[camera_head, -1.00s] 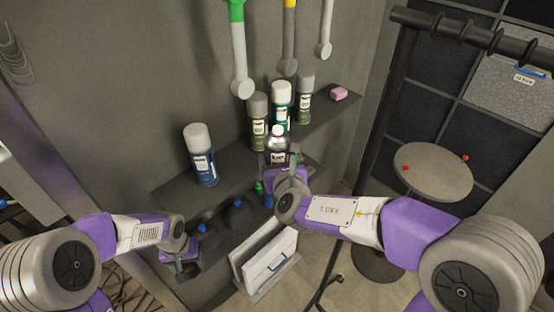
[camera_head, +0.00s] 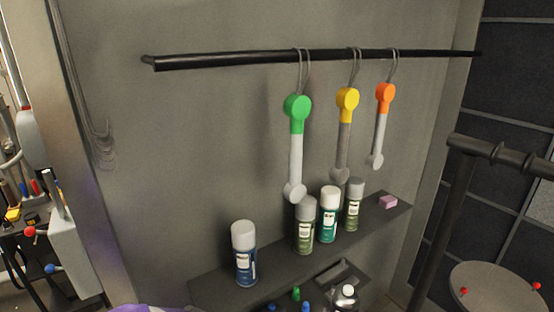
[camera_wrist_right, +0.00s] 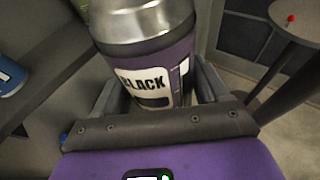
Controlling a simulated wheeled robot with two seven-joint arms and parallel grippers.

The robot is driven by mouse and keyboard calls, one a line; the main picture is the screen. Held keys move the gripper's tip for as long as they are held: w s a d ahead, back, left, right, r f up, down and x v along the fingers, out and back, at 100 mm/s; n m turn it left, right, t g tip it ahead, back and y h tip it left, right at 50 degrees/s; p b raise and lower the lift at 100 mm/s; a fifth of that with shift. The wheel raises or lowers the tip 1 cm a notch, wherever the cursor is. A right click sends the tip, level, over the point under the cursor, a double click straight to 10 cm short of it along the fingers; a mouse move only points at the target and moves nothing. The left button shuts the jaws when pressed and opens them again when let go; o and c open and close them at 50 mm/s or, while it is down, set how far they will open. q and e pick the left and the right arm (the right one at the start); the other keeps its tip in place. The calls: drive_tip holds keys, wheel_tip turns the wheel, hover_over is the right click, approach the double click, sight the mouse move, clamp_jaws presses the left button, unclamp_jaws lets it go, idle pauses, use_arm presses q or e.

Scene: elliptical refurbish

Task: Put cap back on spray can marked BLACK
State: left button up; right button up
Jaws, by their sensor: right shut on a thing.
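The spray can marked BLACK (camera_wrist_right: 158,80) has a purple body, a white label and a bare silver top. My right gripper (camera_wrist_right: 160,98) is shut around its body in the right wrist view, and the can looks roughly upright. In the head view only the can's silver top with a small white nozzle (camera_head: 347,292) shows at the bottom edge, below the shelf front. My left gripper is out of view; only a purple bit of my arm shows at the bottom left.
Green, yellow and orange-topped tools hang from a black rail (camera_head: 230,61). A round stool (camera_head: 500,290) stands at right.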

drive_tip(key=shift+s+d+f, duration=0.2)
drive_tip(key=shift+s+f, duration=0.15)
drive_tip(key=shift+f, duration=0.05)
drive_tip(key=shift+a+f+b, duration=0.1)
drive_tip(key=shift+f+b, duration=0.2)
use_arm(q)
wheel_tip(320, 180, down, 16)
drive_tip(key=b, duration=1.6)
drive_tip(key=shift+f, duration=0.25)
use_arm(e)
drive_tip(key=w+a+f+n+y, duration=0.1)
drive_tip(key=w+a+f+y, duration=0.1)
drive_tip(key=a+f, duration=0.5)
drive_tip(key=w+a+f+n+y, duration=0.2)
drive_tip(key=a+f, duration=0.6)
drive_tip(key=a, duration=0.2)
drive_tip(key=shift+f+n+t+y, duration=0.2)
drive_tip(key=shift+n+t+y, duration=0.1)
drive_tip(key=shift+t, duration=0.1)
